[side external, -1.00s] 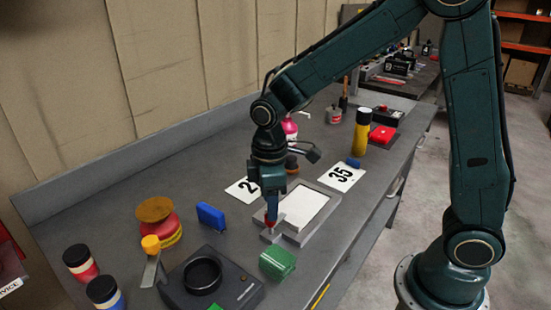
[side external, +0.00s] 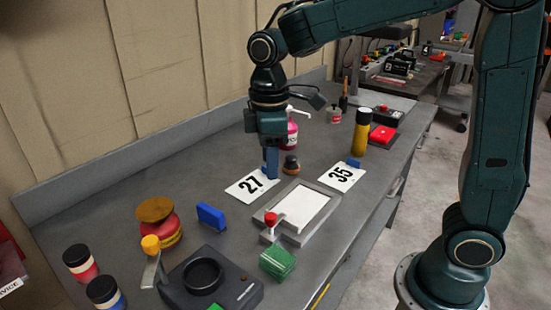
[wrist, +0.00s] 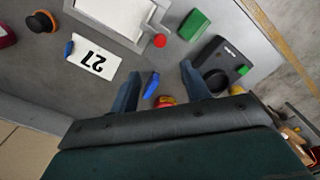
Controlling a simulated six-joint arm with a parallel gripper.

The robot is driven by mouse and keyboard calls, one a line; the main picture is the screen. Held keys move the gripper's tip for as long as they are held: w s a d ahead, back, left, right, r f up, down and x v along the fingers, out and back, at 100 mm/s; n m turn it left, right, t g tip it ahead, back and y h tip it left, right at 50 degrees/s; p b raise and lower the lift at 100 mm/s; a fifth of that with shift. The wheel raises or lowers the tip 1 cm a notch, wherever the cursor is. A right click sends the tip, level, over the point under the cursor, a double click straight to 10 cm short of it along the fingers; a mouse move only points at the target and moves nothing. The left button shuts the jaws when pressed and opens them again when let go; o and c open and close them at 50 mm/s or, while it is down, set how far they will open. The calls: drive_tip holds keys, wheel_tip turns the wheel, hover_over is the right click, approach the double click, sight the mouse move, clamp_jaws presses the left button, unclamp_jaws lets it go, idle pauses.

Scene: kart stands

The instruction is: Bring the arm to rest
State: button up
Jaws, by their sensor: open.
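My gripper (side external: 271,150) hangs above the bench, pointing down near the white card marked 27 (side external: 247,186). In the wrist view its two fingers stand wide apart with nothing held between them (wrist: 158,84). A red-knobbed piece (side external: 271,219) stands at the near left corner of a grey tray (side external: 296,239), apart from my gripper. The red knob also shows in the wrist view (wrist: 160,40).
A white card marked 35 (side external: 341,177) lies right of the tray's far end. A green block (side external: 278,262), blue block (side external: 211,216) and black device (side external: 212,283) stand nearer. A pink bottle (side external: 292,135) and yellow-black cylinder (side external: 362,131) stand farther back.

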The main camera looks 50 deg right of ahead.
drive_tip(key=shift+s+r, duration=0.1)
drive_tip(key=s+d+r+m+t, duration=0.1)
drive_tip(key=s+d+m+t, duration=0.1)
drive_tip(key=s, duration=0.7)
drive_tip(key=s+d+r+m+t, duration=0.2)
drive_tip(key=s+d+m+t, duration=0.1)
drive_tip(key=s+d+m, duration=0.2)
drive_tip(key=shift+s+r+m+t, duration=0.3)
drive_tip(key=shift+s+m, duration=0.8)
drive_tip(key=shift+s, duration=0.85)
